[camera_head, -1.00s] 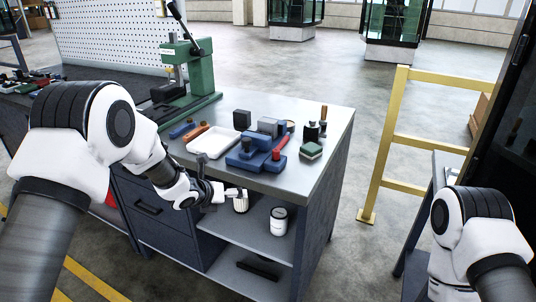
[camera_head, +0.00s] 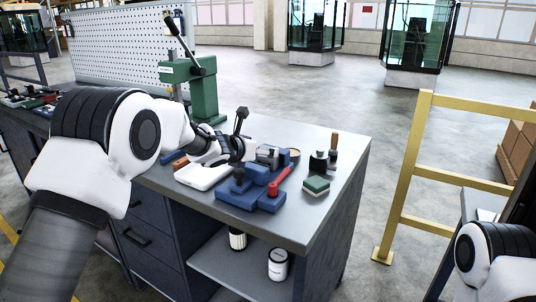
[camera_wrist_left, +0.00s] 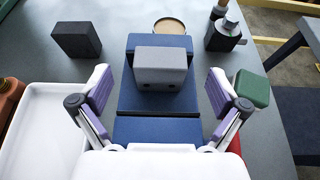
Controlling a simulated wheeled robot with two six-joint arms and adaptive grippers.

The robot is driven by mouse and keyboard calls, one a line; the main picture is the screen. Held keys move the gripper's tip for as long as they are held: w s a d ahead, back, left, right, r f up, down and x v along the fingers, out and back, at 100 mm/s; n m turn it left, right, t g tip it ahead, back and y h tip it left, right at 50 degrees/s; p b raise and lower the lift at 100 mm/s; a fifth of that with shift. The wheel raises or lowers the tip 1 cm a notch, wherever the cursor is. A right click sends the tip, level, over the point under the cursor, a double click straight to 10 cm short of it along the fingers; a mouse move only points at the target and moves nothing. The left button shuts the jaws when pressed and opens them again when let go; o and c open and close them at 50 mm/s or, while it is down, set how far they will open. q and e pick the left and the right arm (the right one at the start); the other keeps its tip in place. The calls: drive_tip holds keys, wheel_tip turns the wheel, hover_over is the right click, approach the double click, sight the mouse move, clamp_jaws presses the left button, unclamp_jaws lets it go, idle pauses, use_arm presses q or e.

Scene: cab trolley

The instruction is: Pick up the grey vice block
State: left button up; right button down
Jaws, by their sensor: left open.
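The grey vice block (camera_wrist_left: 163,70) sits on the blue vice (camera_wrist_left: 158,105) in the left wrist view, between and beyond my left fingertips. In the head view the block (camera_head: 267,154) shows partly behind my left gripper, on the vice (camera_head: 240,197) with its red handle. My left gripper (camera_wrist_left: 157,95) is open and empty, its purple-padded fingers to either side of the vice and short of the block. In the head view the left gripper (camera_head: 244,138) is above the bench, just left of the block. My right gripper is out of view; only part of that arm shows.
A white tray (camera_wrist_left: 42,132) lies left of the vice. A black block (camera_wrist_left: 76,39) stands beyond it. The bench's right edge (camera_head: 345,185) is bare.

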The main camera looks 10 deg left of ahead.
use_arm(q)
drive_tip(key=p+x, duration=0.1)
drive_tip(key=x, duration=0.3)
drive_tip(key=shift+f, duration=0.2)
drive_tip(key=shift+s+r, duration=0.15)
drive_tip(key=shift+s, duration=0.05)
drive_tip(key=shift+c, duration=0.4)
drive_tip(key=c, duration=1.6)
drive_tip(key=shift+o, duration=0.2)
drive_tip(key=shift+r, duration=0.1)
